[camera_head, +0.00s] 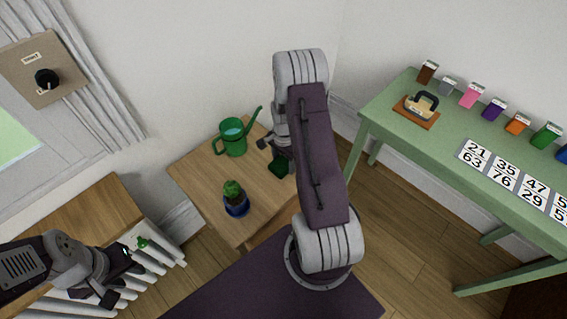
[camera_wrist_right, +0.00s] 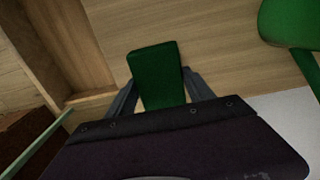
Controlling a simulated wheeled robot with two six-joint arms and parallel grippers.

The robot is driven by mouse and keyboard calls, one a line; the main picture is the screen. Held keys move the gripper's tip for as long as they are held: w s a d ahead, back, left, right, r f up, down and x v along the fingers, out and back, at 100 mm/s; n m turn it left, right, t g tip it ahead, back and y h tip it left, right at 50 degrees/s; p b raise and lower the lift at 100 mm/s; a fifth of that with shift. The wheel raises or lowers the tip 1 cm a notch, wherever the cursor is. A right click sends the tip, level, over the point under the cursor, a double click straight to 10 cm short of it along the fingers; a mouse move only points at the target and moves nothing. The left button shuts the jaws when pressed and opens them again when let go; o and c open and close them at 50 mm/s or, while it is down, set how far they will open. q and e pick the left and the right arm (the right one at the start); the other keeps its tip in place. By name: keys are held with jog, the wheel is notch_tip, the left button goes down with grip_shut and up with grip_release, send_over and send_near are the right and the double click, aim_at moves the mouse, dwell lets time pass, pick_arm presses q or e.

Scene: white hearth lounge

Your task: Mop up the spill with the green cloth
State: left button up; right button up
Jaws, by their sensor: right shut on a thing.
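The green cloth (camera_head: 279,168) is a small dark green block-like piece, partly hidden by my right arm in the head view. My right gripper (camera_wrist_right: 160,95) is shut on it; the cloth (camera_wrist_right: 156,66) sticks out beyond the fingers in the right wrist view. They are over the right part of the small wooden table (camera_head: 204,177); I cannot tell whether the cloth touches the top. No spill can be made out in either view; my right arm hides part of the tabletop. My left gripper (camera_head: 122,277) is open and empty, low at the left.
A green watering can (camera_head: 234,142) stands at the table's back, also at the top right of the wrist view (camera_wrist_right: 288,24). A cactus in a blue pot (camera_head: 237,206) stands near the front. A green table (camera_head: 435,130) with small boxes and number cards is at right. A white radiator (camera_head: 160,262) is left.

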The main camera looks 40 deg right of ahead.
notch_tip(320, 180, up, 3)
jog(key=shift+d+f+p, duration=0.1)
jog(key=shift+d+p, duration=0.05)
jog(key=shift+p, duration=0.85)
jog(key=shift+r+p, duration=0.8)
jog(key=shift+r, duration=0.1)
